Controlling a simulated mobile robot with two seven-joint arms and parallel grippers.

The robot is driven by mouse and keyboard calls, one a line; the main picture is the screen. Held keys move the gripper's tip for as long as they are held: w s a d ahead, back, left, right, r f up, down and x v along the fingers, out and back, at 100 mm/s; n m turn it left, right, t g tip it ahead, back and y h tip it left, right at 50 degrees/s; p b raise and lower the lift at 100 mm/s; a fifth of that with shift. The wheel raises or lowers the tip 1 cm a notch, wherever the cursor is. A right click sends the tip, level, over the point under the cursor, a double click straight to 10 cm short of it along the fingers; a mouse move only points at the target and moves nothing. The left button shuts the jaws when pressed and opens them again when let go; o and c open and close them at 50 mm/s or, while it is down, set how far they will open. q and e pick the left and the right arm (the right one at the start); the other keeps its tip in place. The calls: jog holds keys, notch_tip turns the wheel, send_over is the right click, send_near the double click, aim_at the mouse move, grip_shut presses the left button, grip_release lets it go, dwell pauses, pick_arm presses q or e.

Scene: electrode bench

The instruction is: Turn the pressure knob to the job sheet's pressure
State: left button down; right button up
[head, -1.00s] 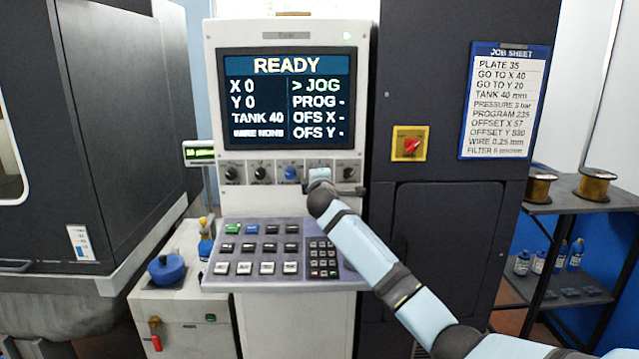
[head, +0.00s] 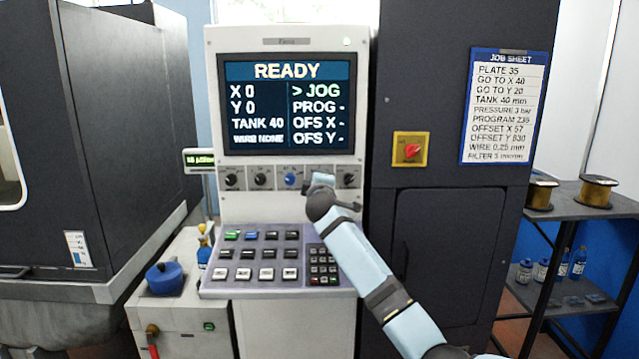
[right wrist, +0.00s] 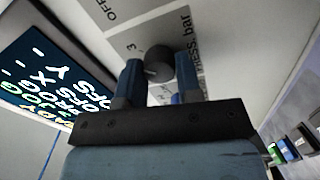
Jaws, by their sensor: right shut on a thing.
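The job sheet (head: 504,106) on the dark cabinet reads "PRESSURE 3 bar". A row of knobs runs under the screen (head: 289,105). My right gripper (head: 322,182) is at this row, in front of the fourth position, and hides the knob there. In the right wrist view, my right gripper (right wrist: 158,70) has its two blue fingers shut on a dark round pressure knob (right wrist: 159,62), beside the label "PRESS. bar". A printed "3" shows next to the knob; I cannot tell where its pointer stands. My left gripper is not in view.
Other knobs sit close by: a blue one (head: 291,180) to the left and a dark one (head: 349,180) to the right. A sloped keypad (head: 268,262) juts out below. A red switch on a yellow plate (head: 410,149) is on the cabinet.

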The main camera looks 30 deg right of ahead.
jog(key=o, duration=0.9)
jog(key=shift+o, duration=0.2)
jog(key=b+v, duration=0.1)
jog(key=v, duration=1.2)
jog(key=shift+s+a, duration=0.2)
jog(key=shift+s, duration=0.2)
